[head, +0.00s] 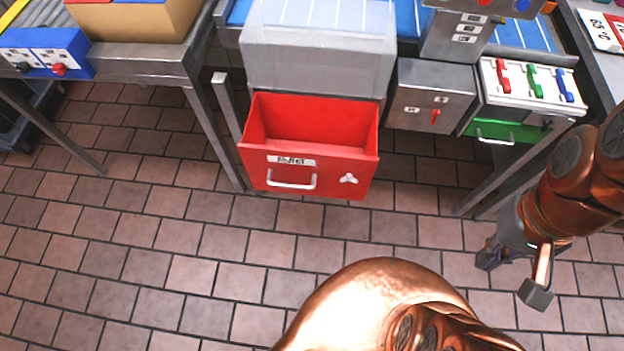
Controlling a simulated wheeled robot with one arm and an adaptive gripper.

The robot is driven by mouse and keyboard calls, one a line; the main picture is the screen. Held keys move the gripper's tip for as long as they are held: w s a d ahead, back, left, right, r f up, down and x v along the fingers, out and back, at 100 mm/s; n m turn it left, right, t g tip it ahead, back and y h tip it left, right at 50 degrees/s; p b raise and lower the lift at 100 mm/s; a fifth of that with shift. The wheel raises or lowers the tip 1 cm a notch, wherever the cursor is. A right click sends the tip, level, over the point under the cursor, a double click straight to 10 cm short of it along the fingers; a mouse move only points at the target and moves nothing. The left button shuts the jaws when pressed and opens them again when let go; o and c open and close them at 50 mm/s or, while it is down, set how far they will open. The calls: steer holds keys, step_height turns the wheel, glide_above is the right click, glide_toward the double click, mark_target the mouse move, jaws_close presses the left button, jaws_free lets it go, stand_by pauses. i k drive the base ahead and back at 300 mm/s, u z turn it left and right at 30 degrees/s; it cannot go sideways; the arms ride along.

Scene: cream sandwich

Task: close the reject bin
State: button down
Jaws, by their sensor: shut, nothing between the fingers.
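The red reject bin (330,172) is pulled out below the machine, at the upper middle of the head view. Its top is open, and the part of its inside that I see is empty. Its front carries a "REJECT" label (291,161), a pale bar handle (291,181) and a small white knob (348,179). My gripper (513,278) is at the right, over the tiled floor, well apart from the bin. It is shut and holds nothing.
A translucent housing (318,55) stands just above and behind the bin. A grey box with a red switch (431,95) and a green drawer (505,131) are to its right. A steel-legged conveyor table (140,62) is at the left. The tiled floor before the bin is clear.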

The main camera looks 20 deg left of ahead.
mark_target(302, 146)
steer(key=k, duration=1.1)
steer(key=u, duration=1.9)
